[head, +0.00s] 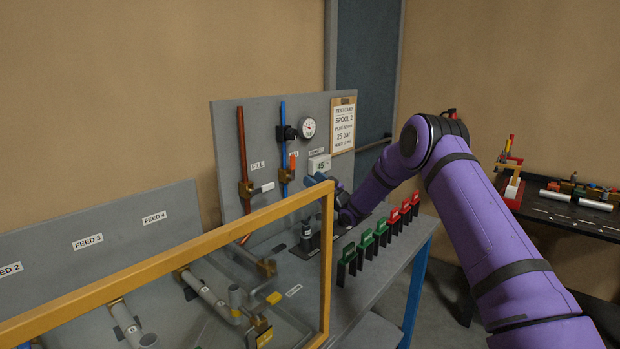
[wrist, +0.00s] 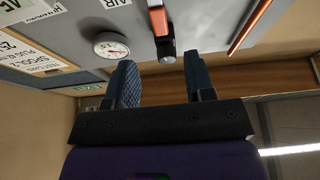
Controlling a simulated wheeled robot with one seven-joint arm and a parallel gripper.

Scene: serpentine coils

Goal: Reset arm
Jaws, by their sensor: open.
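My arm is purple and reaches from the lower right of the head view toward the grey test panel (head: 225,150). My gripper (head: 316,181) is in front of the panel's lower right, close to the small display reading 45 (head: 319,164). In the wrist view my gripper (wrist: 160,65) shows two dark blue fingers standing apart with nothing held between them. Beyond the fingertips are the panel's round gauge (wrist: 112,46) and an orange valve handle (wrist: 158,21). The distance from fingers to panel is hard to tell.
A yellow frame (head: 327,262) stands at the front left over pipe fittings. A row of green (head: 366,238) and red (head: 405,212) clips lines the bench (head: 388,265) below my forearm. A dark table (head: 560,212) with parts stands at the right.

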